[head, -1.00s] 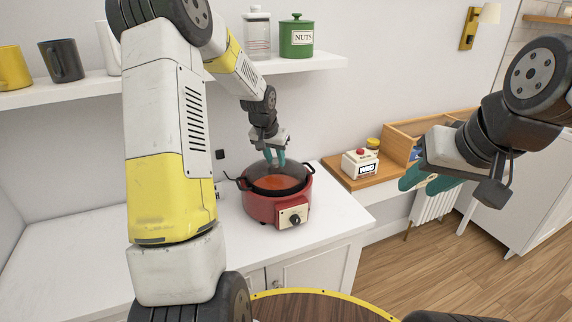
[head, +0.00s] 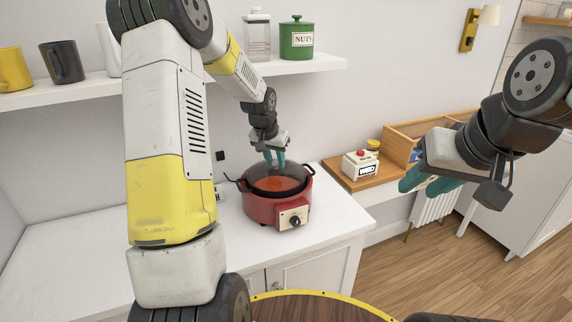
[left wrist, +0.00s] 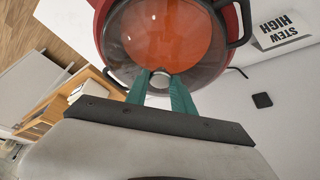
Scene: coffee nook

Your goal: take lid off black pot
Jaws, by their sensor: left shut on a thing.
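The black pot (head: 254,186) sits in a red cooker with a dial on the white counter, with orange-red stew inside. It also shows in the left wrist view (left wrist: 240,22). A clear glass lid (left wrist: 122,70) with a dark rim lies over the pot. My left gripper (head: 275,162) reaches down above the pot, its teal fingers shut on the lid's knob (left wrist: 160,74). Whether the lid's rim touches the pot all round I cannot tell. My right gripper (head: 428,182) hangs in the air at the right, away from the pot; its finger gap is not clear.
A "STEW HIGH" card (left wrist: 282,30) stands beside the cooker. A white box with a red button (head: 360,163) and a yellow-lidded jar (head: 373,145) are on the wooden surface at right. A shelf (head: 300,66) with mugs and jars runs above. The counter's left part is clear.

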